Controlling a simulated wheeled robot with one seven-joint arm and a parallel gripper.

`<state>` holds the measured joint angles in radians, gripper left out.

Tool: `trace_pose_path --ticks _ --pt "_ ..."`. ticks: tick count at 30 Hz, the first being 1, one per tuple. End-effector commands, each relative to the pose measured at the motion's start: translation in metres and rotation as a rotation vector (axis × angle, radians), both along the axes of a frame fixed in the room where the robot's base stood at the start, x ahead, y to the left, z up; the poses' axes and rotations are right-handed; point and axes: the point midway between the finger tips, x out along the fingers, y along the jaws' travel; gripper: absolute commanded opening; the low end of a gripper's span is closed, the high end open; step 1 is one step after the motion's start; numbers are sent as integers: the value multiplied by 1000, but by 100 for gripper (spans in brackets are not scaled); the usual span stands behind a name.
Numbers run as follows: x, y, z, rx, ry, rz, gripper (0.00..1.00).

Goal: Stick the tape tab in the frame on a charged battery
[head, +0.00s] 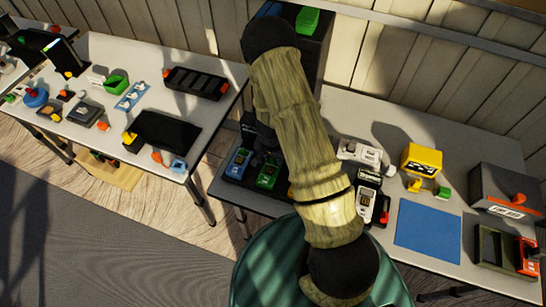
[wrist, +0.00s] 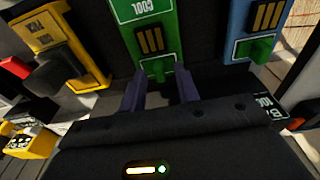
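Coloured batteries stand in a dark holder at the left of the right-hand table. In the wrist view, a green battery (wrist: 150,38) marked COOL is in the middle, with a green tab (wrist: 157,68) at its near end. A yellow battery (wrist: 66,45) is at left and a blue battery (wrist: 258,25) at right. In the head view the green battery (head: 267,176) and blue battery (head: 239,161) show beside my arm. My gripper (wrist: 161,86) is open, its two dark fingers apart near the green tab. I cannot tell which thing is the tape tab.
A blue mat (head: 428,232) lies clear on the right table. Around it are a yellow box (head: 421,160), a grey box (head: 505,188), a dark green tray (head: 492,246) and white devices (head: 368,193). The left table (head: 115,55) holds several small items. A wall stands behind.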

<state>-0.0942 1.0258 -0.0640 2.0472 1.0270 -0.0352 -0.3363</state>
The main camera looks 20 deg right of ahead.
Motion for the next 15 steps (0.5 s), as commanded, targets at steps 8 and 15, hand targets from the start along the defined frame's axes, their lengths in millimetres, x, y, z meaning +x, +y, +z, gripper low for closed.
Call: trace_pose_path --ticks 8,15 --pt "0 0 0 0 0 0 57" --pt "0 0 0 0 0 0 57"
